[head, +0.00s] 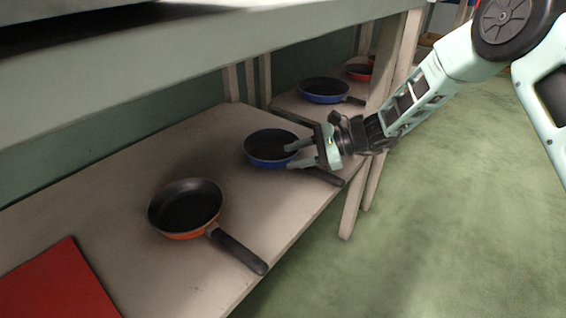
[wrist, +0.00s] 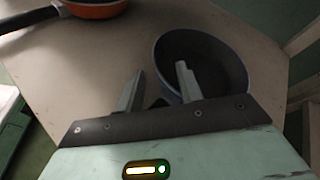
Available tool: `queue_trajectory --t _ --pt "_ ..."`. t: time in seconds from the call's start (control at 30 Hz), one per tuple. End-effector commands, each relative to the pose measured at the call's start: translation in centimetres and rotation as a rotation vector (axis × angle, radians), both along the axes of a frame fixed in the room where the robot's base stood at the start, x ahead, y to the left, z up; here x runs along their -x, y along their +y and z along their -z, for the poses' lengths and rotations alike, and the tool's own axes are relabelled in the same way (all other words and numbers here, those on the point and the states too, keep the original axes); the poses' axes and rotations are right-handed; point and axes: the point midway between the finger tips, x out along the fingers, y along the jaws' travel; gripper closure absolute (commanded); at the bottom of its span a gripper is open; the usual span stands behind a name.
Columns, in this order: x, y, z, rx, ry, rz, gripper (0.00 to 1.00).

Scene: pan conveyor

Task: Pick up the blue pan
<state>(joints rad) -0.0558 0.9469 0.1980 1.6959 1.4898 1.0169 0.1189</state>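A blue pan (head: 268,149) with a black inside sits on the lower shelf, its black handle (head: 328,177) pointing right toward the shelf's front edge. My gripper (head: 289,156) is at the pan's near right side, above the place where the handle meets the rim. In the wrist view the pan (wrist: 222,62) lies ahead, and my gripper (wrist: 160,78) shows two fingers spread apart. One finger overlaps the pan's inside and the other is outside its rim. The part of the handle near the fingers is mostly hidden. I see nothing held between the fingers.
An orange pan (head: 182,232) stands nearer on the same shelf (head: 110,180), left of the blue one. A red flat panel (head: 60,285) lies at the lower left. Another blue pan (head: 325,97) and a red pan (head: 358,76) are farther back. A tabletop overhangs the shelf.

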Motion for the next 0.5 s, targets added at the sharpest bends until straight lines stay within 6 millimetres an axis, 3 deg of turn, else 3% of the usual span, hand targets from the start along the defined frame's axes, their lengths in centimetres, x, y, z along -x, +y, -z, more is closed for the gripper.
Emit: queue_trajectory --t 0.2,0.47,0.5 --pt "0.1 2.4 1.2 0.0 0.0 -0.001 0.64" --pt "0.0 2.6 1.0 0.001 0.001 0.001 0.64" --pt "0.0 2.6 1.0 0.001 0.001 0.001 0.69"
